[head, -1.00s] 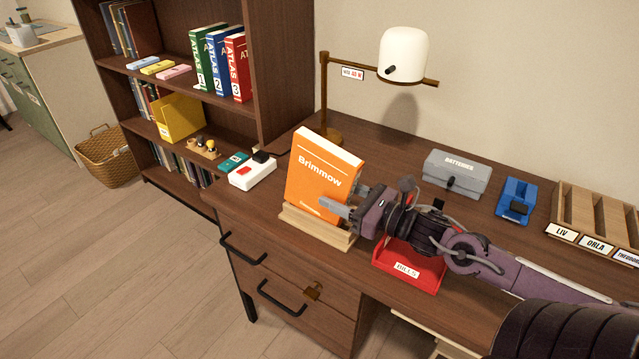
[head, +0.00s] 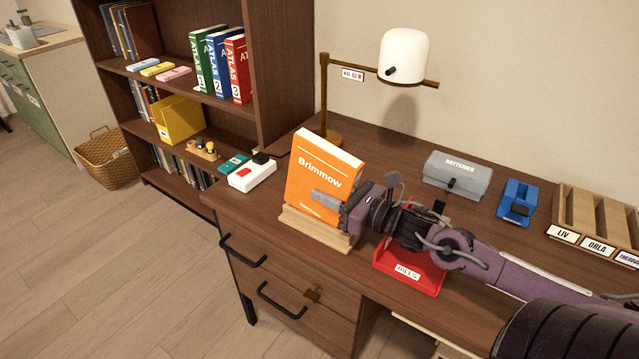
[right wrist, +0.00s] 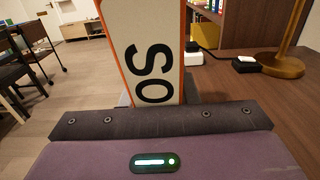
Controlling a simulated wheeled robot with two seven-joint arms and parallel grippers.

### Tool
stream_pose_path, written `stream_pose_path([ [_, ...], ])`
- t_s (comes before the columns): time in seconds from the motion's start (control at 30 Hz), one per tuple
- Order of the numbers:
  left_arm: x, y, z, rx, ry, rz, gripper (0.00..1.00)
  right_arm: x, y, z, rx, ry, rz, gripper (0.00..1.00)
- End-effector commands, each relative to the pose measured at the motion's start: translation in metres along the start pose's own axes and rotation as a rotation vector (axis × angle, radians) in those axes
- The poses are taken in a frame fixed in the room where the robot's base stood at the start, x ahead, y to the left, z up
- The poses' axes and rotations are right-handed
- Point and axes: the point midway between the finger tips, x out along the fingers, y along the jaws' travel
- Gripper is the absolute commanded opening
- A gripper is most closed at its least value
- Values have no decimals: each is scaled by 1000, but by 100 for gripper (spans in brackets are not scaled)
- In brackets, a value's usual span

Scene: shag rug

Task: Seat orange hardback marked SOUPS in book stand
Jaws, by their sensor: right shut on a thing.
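The orange hardback (head: 318,175) stands nearly upright, leaning back a little, with "Brimmow" on its cover. Its pale spine shows large letters "SO" in the right wrist view (right wrist: 154,60); the rest of the word is hidden. The book's lower edge is at the wooden book stand (head: 318,233) near the desk's front left edge; I cannot tell whether it rests fully in the slot. My right gripper (head: 325,198) is shut on the book low at its right side, one finger flat across the cover. My left gripper is not in view.
A red tray labelled BILLS (head: 412,275) lies under my right arm. A white switch box (head: 252,176) is left of the stand, a lamp (head: 326,120) behind it. A grey batteries box (head: 457,174), blue item (head: 517,203) and wooden sorter (head: 590,215) are at right.

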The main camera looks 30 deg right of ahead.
Motion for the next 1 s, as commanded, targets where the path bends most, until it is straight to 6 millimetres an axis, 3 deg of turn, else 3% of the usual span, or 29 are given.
stream_pose_path([
  [0.47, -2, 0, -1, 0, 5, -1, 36, 0, 0, 12, -2, -5, 1, 0],
  [0.77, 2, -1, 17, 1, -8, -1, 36, 0, 0, 60, -4, -7, 1, 0],
  [1.0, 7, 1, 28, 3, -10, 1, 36, 0, 0, 117, -6, -9, 0, 0],
])
